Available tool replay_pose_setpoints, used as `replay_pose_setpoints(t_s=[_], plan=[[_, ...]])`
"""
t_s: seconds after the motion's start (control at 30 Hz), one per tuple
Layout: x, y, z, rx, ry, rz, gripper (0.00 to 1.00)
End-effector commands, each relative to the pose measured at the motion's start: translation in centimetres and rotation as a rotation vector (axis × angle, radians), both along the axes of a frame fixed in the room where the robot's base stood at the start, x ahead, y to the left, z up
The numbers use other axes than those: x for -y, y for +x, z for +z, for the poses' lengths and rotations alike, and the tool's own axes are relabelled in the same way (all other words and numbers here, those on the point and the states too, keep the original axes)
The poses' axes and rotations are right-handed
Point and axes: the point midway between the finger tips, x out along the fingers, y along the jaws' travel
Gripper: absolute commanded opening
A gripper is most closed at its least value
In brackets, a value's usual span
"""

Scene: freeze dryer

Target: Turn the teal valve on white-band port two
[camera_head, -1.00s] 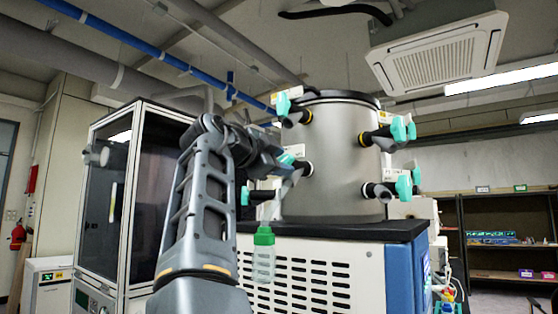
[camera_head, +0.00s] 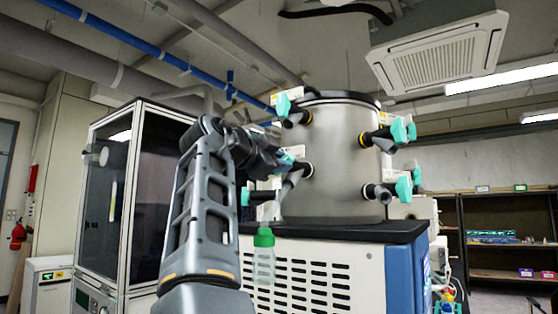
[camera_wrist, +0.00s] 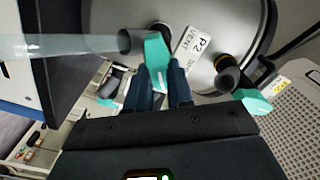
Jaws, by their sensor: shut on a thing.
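The teal valve (camera_wrist: 157,58) shows in the wrist view, beside a label reading P2 VENT (camera_wrist: 196,45). My gripper (camera_wrist: 166,84) is shut on this valve, its dark fingers at the lower part of the teal handle. In the head view my gripper (camera_head: 288,163) is at the left side of the steel drum (camera_head: 345,165), at the lower left port, and mostly covers the valve. A clear flask with a green cap (camera_head: 264,238) hangs below this port. Whether the port's band is white cannot be seen clearly.
Other teal valves sit on the drum at upper left (camera_head: 283,104), upper right (camera_head: 399,130) and lower right (camera_head: 404,187). In the wrist view another teal valve (camera_wrist: 252,102) is close to the right of my gripper. A glass-fronted cabinet (camera_head: 110,200) stands at left.

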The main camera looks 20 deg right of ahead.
Motion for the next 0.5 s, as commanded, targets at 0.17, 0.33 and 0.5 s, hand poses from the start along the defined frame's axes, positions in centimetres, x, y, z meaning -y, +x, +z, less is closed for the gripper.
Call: replay_pose_setpoints(t_s=[0.17, 0.33, 0.5], plan=[[0.03, 0.08, 0.18, -0.094, -0.067, -0.002, 0.0], [-0.03, 0.16, 0.27, -0.216, -0.154, -0.002, 0.0], [-0.08, 0.2, 0.33, -0.347, -0.249, -0.002, 0.0]])
